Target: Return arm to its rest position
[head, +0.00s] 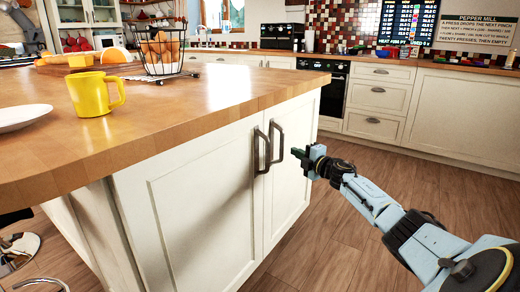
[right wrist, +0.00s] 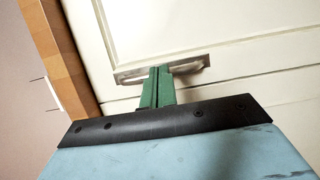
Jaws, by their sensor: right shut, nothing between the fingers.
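My right gripper (head: 296,152) is shut and empty, its green fingertips pointing at the island's cabinet doors. It is just right of the right door handle (head: 276,145), with a small gap between them in the head view. In the right wrist view, the shut green fingers (right wrist: 158,84) overlap a metal handle (right wrist: 190,68) on a cream door; whether they touch it I cannot tell. My right arm reaches in from the lower right.
The wooden island top (head: 190,105) has a yellow mug (head: 90,94), a white plate (head: 22,117) and a wire basket (head: 160,50) on it. Both island doors (head: 205,205) look closed. Wooden floor (head: 340,240) lies open on the right, up to the back counter's drawers (head: 378,98).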

